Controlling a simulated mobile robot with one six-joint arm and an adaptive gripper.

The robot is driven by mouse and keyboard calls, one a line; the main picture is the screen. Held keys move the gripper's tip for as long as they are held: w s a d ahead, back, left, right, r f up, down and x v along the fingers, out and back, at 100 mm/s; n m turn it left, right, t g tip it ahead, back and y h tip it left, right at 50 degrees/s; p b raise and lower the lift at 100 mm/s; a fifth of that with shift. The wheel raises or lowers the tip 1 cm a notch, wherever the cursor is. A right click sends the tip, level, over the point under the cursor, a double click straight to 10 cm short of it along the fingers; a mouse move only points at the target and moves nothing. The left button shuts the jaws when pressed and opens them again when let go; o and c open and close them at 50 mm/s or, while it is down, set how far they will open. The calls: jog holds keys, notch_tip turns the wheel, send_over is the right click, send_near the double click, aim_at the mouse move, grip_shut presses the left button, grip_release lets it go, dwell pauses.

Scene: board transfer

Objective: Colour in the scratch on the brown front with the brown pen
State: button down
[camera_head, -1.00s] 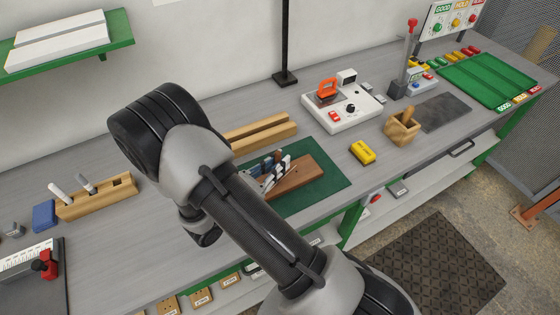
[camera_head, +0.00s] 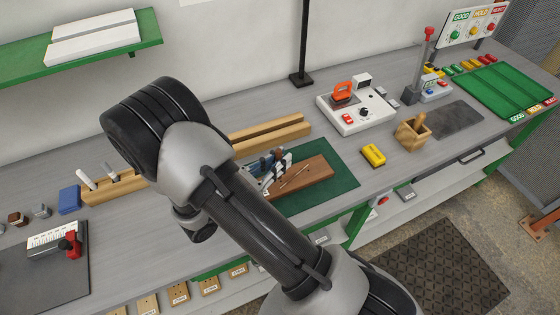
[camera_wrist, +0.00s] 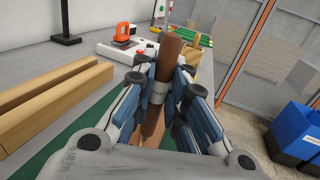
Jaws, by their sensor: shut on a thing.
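The brown front (camera_head: 312,173) lies on a dark green mat (camera_head: 345,172) on the bench. A thin scratch line (camera_head: 294,177) runs slantwise on its top face. My gripper (camera_head: 273,165) is over the left part of the front, and my arm hides part of the front and mat. In the wrist view my gripper (camera_wrist: 160,98) is shut on the brown pen (camera_wrist: 167,58), a brown cylinder with a grey band. The pen stands slightly tilted between the fingers. Whether its tip touches the front cannot be told.
Wooden rails (camera_head: 270,132) lie behind the mat. A yellow block (camera_head: 373,156), a wooden cup (camera_head: 411,133) and a white device (camera_head: 355,110) stand to the right. A wooden pen holder (camera_head: 115,187) stands at the left.

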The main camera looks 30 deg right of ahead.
aim_at(278, 154)
jog(key=shift+r+p, duration=1.05)
jog(key=shift+r, duration=0.65)
jog(key=shift+d, duration=0.1)
jog(key=shift+a+f, duration=0.1)
jog(key=shift+a, duration=0.1)
